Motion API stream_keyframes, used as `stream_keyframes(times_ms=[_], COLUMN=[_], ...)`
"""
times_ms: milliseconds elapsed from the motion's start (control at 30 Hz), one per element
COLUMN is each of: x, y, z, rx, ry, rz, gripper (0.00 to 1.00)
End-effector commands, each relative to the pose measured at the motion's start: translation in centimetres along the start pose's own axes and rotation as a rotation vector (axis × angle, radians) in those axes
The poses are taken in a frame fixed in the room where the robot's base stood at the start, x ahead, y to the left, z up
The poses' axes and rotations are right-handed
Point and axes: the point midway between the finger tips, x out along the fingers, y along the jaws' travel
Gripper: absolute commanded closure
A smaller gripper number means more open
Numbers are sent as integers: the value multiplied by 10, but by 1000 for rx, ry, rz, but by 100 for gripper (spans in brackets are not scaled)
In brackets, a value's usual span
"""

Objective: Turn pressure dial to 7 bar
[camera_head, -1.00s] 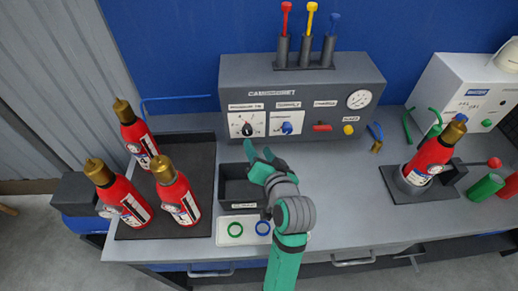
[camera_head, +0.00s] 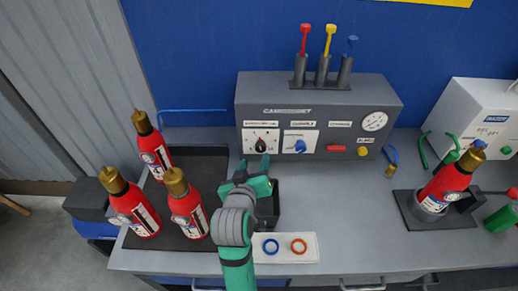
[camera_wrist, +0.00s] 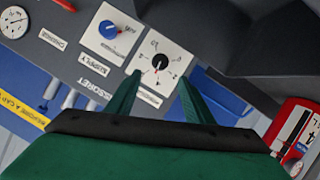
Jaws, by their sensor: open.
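The pressure dial (camera_head: 261,145) is a small black knob on a white plate at the left of the grey panel's front. In the wrist view the dial (camera_wrist: 160,63) shows numbers around it, too small to read surely, so I cannot tell its setting. My green gripper (camera_head: 253,165) is open and empty, just in front of and below the dial in the head view. In the wrist view the open fingers (camera_wrist: 160,82) point at the dial plate, one tip on each side below the knob. They look apart from the knob; contact cannot be told.
A blue supply knob (camera_head: 300,146) sits right of the dial, with a gauge (camera_head: 374,121) further right. Red extinguishers (camera_head: 188,213) stand on a dark tray at left; another (camera_head: 444,183) stands in a holder at right. A dark bin (camera_head: 268,215) lies beneath my gripper.

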Motion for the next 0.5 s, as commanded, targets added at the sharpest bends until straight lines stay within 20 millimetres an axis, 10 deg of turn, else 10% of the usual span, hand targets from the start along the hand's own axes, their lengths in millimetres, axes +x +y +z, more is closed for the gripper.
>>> stream_keyframes(times_ms=[500], x=[84], y=[3], z=[1], rx=[5], ry=[-3], rz=[2], gripper=[52])
